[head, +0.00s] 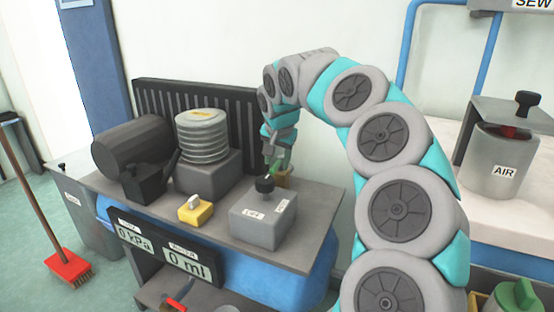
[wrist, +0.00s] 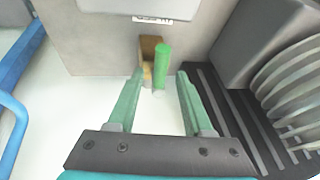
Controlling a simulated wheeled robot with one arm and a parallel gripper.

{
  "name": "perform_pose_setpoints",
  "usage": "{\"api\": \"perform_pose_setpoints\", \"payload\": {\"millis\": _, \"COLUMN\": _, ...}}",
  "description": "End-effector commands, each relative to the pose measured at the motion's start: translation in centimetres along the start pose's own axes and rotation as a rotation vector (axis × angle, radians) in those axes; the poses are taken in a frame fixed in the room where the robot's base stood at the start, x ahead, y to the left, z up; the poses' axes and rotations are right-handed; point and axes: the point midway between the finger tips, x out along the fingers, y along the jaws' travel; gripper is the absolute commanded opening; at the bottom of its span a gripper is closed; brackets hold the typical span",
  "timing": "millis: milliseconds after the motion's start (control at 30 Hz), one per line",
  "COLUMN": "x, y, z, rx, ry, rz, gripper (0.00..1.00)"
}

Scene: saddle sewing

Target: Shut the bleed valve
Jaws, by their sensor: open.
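The bleed valve appears to be the small brass fitting (wrist: 149,50) with a green handle (wrist: 161,62) at the side of a grey labelled box, in the wrist view. In the head view the brass part (head: 284,180) shows behind the grey box (head: 264,222), partly hidden. My gripper (wrist: 160,76) is open and empty between its green fingers. In the wrist view the handle stands between and just beyond the fingertips, with gaps on both sides. I cannot tell how far off it is. In the head view my gripper (head: 277,158) points down above the fitting.
A black knob (head: 265,185) tops the grey box. A ribbed bellows (head: 202,135), a dark cylinder (head: 133,146) and a yellow block (head: 195,210) share the bench. A black slatted panel (head: 245,122) stands behind. Displays read 0 kPa (head: 134,239) and 0 ml (head: 187,264).

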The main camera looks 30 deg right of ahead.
Motion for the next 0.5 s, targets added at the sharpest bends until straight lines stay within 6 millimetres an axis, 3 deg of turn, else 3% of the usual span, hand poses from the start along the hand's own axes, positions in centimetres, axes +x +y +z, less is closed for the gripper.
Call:
{"api": "perform_pose_setpoints", "payload": {"millis": 100, "x": -0.01, "y": 0.0, "z": 0.0, "rx": 0.0, "ry": 0.0, "rz": 0.0, "gripper": 0.49}}
{"api": "perform_pose_setpoints", "payload": {"millis": 500, "x": -0.03, "y": 0.0, "z": 0.01, "rx": 0.0, "ry": 0.0, "rz": 0.0, "gripper": 0.04}}
